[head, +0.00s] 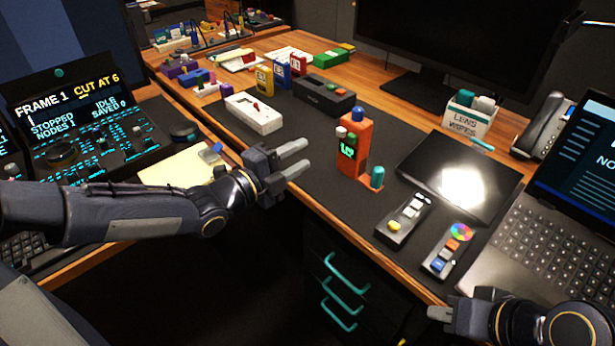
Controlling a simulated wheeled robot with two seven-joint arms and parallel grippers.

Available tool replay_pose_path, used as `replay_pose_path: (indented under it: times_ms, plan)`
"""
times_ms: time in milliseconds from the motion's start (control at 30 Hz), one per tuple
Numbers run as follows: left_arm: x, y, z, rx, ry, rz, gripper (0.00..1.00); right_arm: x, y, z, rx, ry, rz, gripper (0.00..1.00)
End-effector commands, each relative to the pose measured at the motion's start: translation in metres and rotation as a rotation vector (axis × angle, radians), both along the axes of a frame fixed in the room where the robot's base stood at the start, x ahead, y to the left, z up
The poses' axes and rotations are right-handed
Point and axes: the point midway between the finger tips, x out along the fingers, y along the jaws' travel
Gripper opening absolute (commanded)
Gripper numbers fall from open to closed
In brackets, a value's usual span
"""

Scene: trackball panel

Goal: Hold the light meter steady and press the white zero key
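The light meter, an orange upright block (362,150) with a lit green display, stands on the dark desk mat right of centre.
A black tablet (440,175) with a bright glare lies right of the meter. Two small remotes (404,216) (448,250) lie in front of it. A white box (254,112) and a dark box (325,94) stand behind. The mat left and in front of the meter is clear.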

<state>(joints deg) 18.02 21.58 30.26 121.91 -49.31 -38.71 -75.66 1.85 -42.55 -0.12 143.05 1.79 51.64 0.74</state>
Motion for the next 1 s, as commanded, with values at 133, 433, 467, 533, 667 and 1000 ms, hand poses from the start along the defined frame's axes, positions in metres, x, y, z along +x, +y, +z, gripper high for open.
replay_pose_path:
  times_ms: [133,433,467,533,667,1000]
  plan:
    - [0.000,-0.002,0.002,-0.002,-0.017,-0.007,0.36,0.004,0.000,0.004,-0.013,-0.011,0.020,0.31]
    - [0.000,-0.001,0.001,-0.001,-0.013,-0.006,0.36,0.070,-0.007,0.046,-0.172,0.005,0.126,0.48]
    - [0.000,-0.001,0.001,-0.001,-0.012,-0.005,0.36,0.080,-0.007,0.050,-0.188,0.016,0.127,0.48]
    - [0.000,-0.001,0.001,-0.001,-0.011,-0.005,0.36,0.107,-0.005,0.059,-0.224,0.036,0.125,0.48]
    - [0.000,-0.001,0.001,-0.001,-0.011,-0.005,0.36,0.157,0.007,0.070,-0.282,0.064,0.117,0.48]
    - [0.000,-0.001,0.001,-0.001,-0.011,-0.005,0.36,0.263,0.057,0.069,-0.372,0.087,0.073,0.48]
